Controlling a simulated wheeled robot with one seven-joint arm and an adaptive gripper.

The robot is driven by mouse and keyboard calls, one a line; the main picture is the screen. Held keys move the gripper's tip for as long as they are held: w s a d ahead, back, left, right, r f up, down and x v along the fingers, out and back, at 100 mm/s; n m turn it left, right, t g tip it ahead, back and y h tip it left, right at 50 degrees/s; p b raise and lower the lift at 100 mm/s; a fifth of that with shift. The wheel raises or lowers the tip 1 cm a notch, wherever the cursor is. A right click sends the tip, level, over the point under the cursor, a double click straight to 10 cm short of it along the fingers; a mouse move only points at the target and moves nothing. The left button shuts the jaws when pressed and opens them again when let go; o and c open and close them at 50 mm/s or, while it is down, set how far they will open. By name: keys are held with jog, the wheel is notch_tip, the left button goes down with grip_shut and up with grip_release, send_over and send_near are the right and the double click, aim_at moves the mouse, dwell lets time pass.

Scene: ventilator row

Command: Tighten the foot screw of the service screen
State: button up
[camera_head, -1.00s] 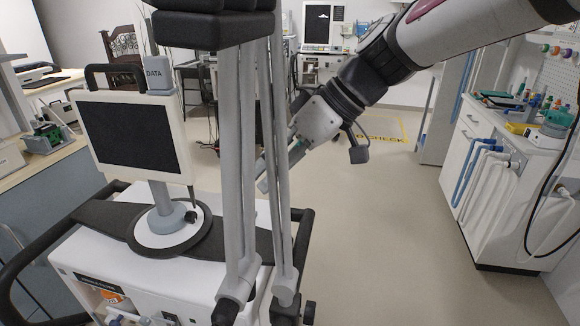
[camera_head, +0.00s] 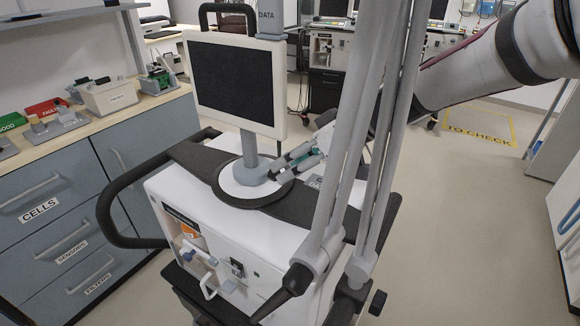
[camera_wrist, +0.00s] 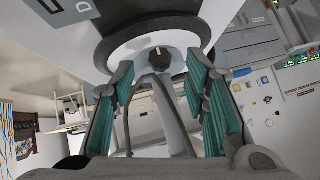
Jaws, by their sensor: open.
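The service screen (camera_head: 237,83) stands upright on a grey post with a round white foot (camera_head: 235,188) on top of the white ventilator cart. In the wrist view the foot's underside-up outline (camera_wrist: 150,38) fills the top middle. A small dark knob, apparently the foot screw (camera_wrist: 163,59), shows there between my fingers. My gripper (camera_head: 281,168) is open, with teal pads, and reaches in from the right beside the post's base. In the head view its fingertips hide the knob. I cannot tell whether either finger touches it.
Grey support poles (camera_head: 365,130) rise from the cart in front of my arm. A black handle rail (camera_head: 118,205) curves around the cart's left. A workbench (camera_head: 75,145) with drawers stands at left. Open floor (camera_head: 465,220) lies at right.

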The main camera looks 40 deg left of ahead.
aim_at(279, 173)
jog(key=shift+x, duration=1.6)
grip_shut()
jog(key=shift+w, duration=0.1)
jog(key=shift+w+f+m+g+b, duration=0.2)
jog(key=shift+m+g+b, duration=0.5)
jog(key=shift+g+b, duration=0.3)
jog(key=shift+w+m+g+b, duration=0.1)
jog(key=shift+m+g+b, duration=0.5)
jog(key=shift+g, duration=0.7)
